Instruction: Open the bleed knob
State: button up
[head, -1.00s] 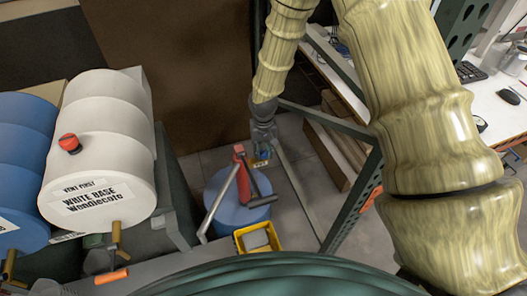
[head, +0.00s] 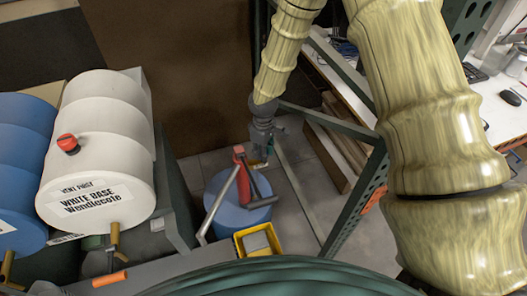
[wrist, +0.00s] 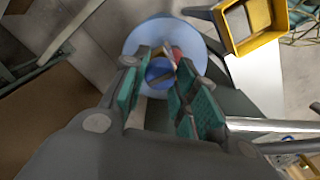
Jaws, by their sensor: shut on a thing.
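My gripper (wrist: 160,73) is at the far side of the blue drum with the red hand pump (head: 242,170). In the wrist view its teal pads stand on either side of a small dark blue round knob (wrist: 159,71) with a greyish bar across it. The jaws are shut on this knob, which looks like the bleed knob. In the head view my gripper (head: 263,143) hides the knob. The pale blue drum top (wrist: 138,38) lies behind the knob in the wrist view, with a bit of the red pump (wrist: 177,56) beside it.
A yellow bin (head: 257,241) stands close to the blue drum (head: 228,219). A white drum (head: 95,150) with a red cap (head: 68,143) and a "vent first" label lies at left. A green rack post (head: 356,212) rises at right. Grey floor shows between.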

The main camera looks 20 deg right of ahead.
jog(key=shift+w+r+n, duration=0.1)
jog(key=shift+n, duration=0.6)
jog(key=o, duration=1.1)
jog(key=shift+c, duration=0.2)
notch_tip(320, 180, up, 12)
dwell(0.3)
